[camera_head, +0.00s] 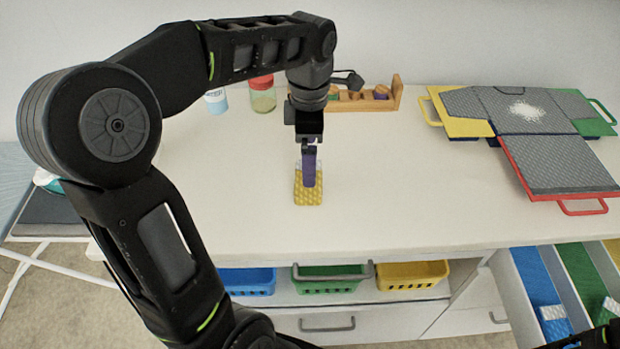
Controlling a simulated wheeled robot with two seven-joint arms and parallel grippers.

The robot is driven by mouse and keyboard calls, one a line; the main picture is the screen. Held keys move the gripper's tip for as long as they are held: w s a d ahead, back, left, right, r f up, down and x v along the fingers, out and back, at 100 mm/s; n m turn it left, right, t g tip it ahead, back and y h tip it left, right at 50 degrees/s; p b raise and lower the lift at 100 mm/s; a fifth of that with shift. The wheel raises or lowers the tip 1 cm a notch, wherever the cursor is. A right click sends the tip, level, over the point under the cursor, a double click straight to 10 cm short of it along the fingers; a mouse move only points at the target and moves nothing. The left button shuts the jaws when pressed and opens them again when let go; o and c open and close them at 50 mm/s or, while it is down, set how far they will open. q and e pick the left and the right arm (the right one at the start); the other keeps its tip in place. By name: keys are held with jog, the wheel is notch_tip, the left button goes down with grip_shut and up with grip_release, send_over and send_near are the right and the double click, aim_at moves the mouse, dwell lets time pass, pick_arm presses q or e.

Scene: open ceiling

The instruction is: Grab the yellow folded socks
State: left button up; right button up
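The yellow folded socks (308,198) lie on the white tabletop near the middle of the view, with a pale dotted pattern. My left gripper (309,182) reaches down from above, its purple finger over the upper part of the socks and hiding some of them. I see the fingers edge-on, so I cannot tell whether they are open or shut, or whether they grip the socks. My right gripper is not in view; only a dark part of my body shows at the bottom right corner.
A folding board (555,165) with coloured edges covers the right of the table (410,205). A wooden rack (395,97) and a red-lidded jar (262,97) stand behind. Blue, green and yellow baskets (412,276) sit below. An open drawer (545,290) is at right.

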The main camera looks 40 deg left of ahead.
pick_arm(q)
jog(key=shift+f, duration=0.9)
jog(key=shift+s+f, duration=0.1)
notch_tip(320, 180, down, 5)
jog(key=shift+a+p, duration=0.1)
jog(key=shift+p, duration=0.45)
jog(key=shift+c, duration=0.4)
jog(key=c, duration=0.9)
